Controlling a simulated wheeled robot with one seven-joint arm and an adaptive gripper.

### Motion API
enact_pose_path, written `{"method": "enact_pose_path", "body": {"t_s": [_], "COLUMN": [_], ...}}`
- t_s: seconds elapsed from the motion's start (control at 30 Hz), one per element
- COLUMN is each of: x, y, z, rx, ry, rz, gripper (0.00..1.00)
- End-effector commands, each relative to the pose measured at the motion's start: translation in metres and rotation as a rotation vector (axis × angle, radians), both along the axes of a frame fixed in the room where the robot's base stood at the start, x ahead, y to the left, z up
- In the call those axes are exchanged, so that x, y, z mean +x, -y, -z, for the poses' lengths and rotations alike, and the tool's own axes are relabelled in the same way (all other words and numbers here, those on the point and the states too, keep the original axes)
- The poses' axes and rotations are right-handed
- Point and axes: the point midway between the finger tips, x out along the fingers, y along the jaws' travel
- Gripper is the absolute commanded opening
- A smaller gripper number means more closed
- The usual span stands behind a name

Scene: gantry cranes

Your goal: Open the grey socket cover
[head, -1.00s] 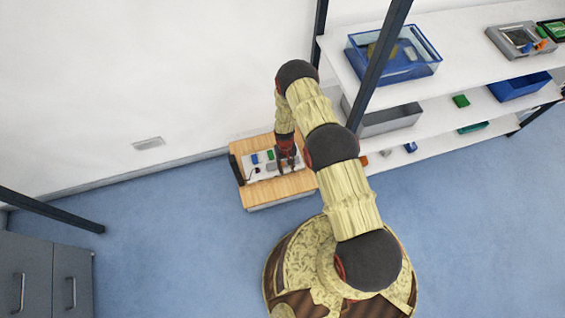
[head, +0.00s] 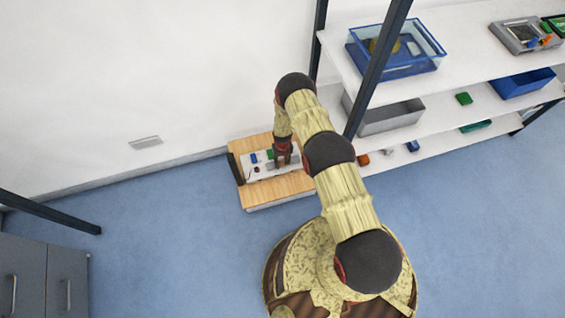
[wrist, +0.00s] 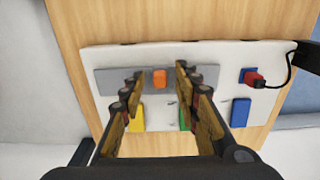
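A white socket panel (wrist: 90,60) lies on a wooden-topped stand (wrist: 170,20). In the wrist view, a flat grey cover (wrist: 112,82) spans the panel's middle, with an orange block (wrist: 160,78) at its centre. The cover looks flat against the panel. My gripper (wrist: 159,74) is open, with one finger on each side of the orange block. The fingers hide parts of the cover, and I cannot tell whether they touch it. In the head view, my gripper (head: 284,160) is over the right part of the panel (head: 258,173).
Yellow (wrist: 137,118), green (wrist: 184,118) and blue (wrist: 240,112) pieces sit along the panel's near side. A red plug (wrist: 255,80) with a black cable is at a blue socket on the right. White shelves (head: 440,105) stand to the right.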

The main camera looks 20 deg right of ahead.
Motion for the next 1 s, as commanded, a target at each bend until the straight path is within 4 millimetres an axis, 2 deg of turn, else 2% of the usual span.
{"method": "enact_pose_path", "body": {"t_s": [0.2, 0.73, 1.0], "x": [0.0004, 0.0002, 0.0002], "y": [0.0000, 0.0000, 0.0000], "z": [-0.0007, -0.0007, -0.0007], "rx": [0.000, 0.000, 0.000], "ry": [0.001, 0.000, 0.000], "rz": [0.000, 0.000, 0.000], "gripper": [0.31, 0.01, 0.00]}}
